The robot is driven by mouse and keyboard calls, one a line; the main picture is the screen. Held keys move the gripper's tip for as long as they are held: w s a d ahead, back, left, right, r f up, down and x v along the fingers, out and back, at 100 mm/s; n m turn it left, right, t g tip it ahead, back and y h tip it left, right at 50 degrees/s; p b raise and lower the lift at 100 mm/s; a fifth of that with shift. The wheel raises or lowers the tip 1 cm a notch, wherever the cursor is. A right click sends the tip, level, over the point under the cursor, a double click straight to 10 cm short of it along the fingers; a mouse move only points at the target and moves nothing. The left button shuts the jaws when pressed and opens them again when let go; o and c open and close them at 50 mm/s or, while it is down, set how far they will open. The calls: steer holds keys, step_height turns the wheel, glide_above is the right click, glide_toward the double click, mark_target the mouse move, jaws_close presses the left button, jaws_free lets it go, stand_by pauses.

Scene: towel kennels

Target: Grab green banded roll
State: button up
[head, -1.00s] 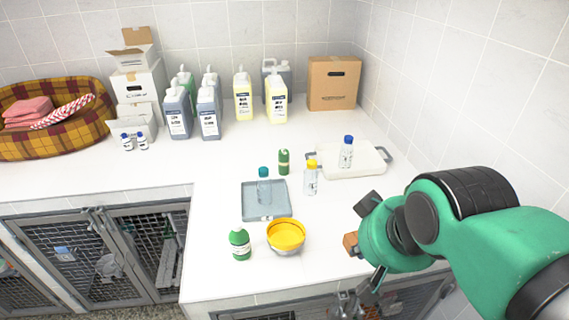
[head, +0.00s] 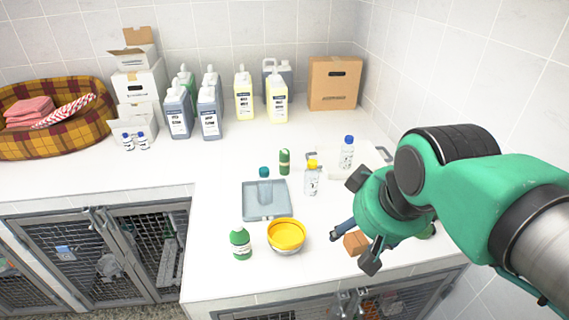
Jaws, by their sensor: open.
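My gripper (head: 364,221) is open above the right front of the white counter, its two dark fingers spread apart. A small upright dark green cylinder (head: 284,162) with a pale mark stands left of and behind it, apart from it. Part of another green thing (head: 428,231) shows beneath my arm at the right. My arm hides most of it, and I cannot tell which of the two is the banded roll. A dark blue long object (head: 344,228) lies under the gripper, partly hidden.
A brown block (head: 355,243) lies by the lower finger. A white tray (head: 372,158) is behind.

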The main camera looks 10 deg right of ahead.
steer(key=w+r+n+g+p, duration=0.1)
steer(key=w+r+n, duration=0.25)
steer(key=w, duration=0.45)
steer(key=w+r+n, duration=0.3)
steer(key=w+r, duration=0.1)
steer(key=w, duration=0.4)
steer(key=n+g+p, duration=0.3)
steer(key=n+g, duration=0.1)
steer(key=n, duration=1.3)
glide_above(284, 158)
steer(key=w, duration=0.2)
step_height(284, 158, down, 18)
steer(key=shift+w+d+f+p, duration=0.2)
steer(key=shift+d+p, duration=0.1)
steer(key=shift+p, duration=0.1)
steer(key=shift+f, duration=0.15)
steer(key=shift+f+b, duration=0.6)
steer(key=shift+f, duration=3.6)
steer(key=shift+f+b, duration=0.4)
steer(key=shift+f, duration=2.45)
